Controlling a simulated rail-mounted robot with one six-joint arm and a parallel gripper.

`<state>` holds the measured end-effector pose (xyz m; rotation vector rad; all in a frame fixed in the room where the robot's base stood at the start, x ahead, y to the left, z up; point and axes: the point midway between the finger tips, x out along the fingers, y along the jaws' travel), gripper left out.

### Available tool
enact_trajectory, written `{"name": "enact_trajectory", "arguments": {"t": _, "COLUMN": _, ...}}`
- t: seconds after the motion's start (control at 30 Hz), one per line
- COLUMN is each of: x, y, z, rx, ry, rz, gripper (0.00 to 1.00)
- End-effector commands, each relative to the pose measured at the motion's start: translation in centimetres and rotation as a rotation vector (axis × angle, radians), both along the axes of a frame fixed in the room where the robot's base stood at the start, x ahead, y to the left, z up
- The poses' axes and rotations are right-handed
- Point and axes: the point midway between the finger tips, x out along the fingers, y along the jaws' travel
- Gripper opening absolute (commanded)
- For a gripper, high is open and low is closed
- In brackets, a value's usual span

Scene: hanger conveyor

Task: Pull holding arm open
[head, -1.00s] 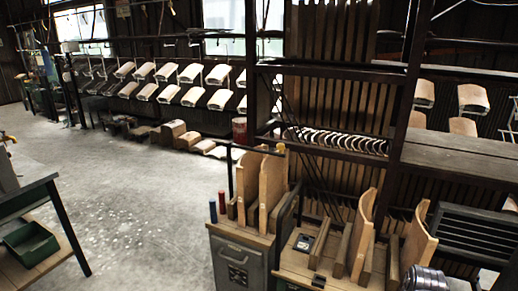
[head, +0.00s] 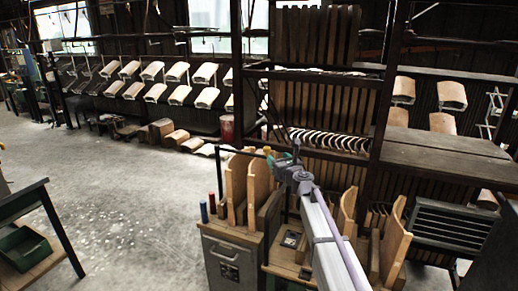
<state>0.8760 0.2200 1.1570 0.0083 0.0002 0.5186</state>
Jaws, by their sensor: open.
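No part is clearly marked as the holding arm. A thin dark bar (head: 240,151) on an upright post runs above the upright curved wooden boards (head: 258,183) on the cabinet, and may be it. My gripper (head: 281,160), grey and teal, is in front of the dark rack, near the bar's right end. It is open, with no object seen in it. It is small here, and I cannot tell whether it touches the bar. My arm rises from the bottom edge and hides part of the bench behind it.
A metal cabinet (head: 231,258) with red and blue cylinders on top stands below the boards. More curved boards (head: 394,243) stand right of my arm. A dark rack (head: 238,90) with wooden seats is behind. The concrete floor (head: 120,200) at left is clear up to a table (head: 28,195).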

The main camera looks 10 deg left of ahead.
Motion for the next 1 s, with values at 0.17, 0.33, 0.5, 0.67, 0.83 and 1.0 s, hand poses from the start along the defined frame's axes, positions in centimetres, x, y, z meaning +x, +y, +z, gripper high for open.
{"name": "enact_trajectory", "arguments": {"t": 0.17, "x": 0.8, "y": 0.4, "z": 0.0, "rx": -0.003, "ry": -0.001, "rz": 0.002, "gripper": 0.57}}
{"name": "enact_trajectory", "arguments": {"t": 0.33, "x": 3.6, "y": 1.9, "z": 0.0, "rx": -0.006, "ry": -0.002, "rz": 0.002, "gripper": 0.57}}
{"name": "enact_trajectory", "arguments": {"t": 0.5, "x": 7.2, "y": 4.1, "z": 0.0, "rx": -0.007, "ry": -0.003, "rz": 0.004, "gripper": 0.57}}
{"name": "enact_trajectory", "arguments": {"t": 0.67, "x": 9.2, "y": 5.3, "z": 0.0, "rx": -0.007, "ry": -0.003, "rz": 0.003, "gripper": 0.57}}
{"name": "enact_trajectory", "arguments": {"t": 0.83, "x": 9.3, "y": 5.4, "z": 0.0, "rx": -0.007, "ry": -0.003, "rz": 0.003, "gripper": 0.57}}
{"name": "enact_trajectory", "arguments": {"t": 1.0, "x": 9.3, "y": 5.4, "z": 0.0, "rx": -0.007, "ry": -0.003, "rz": 0.003, "gripper": 0.5}}
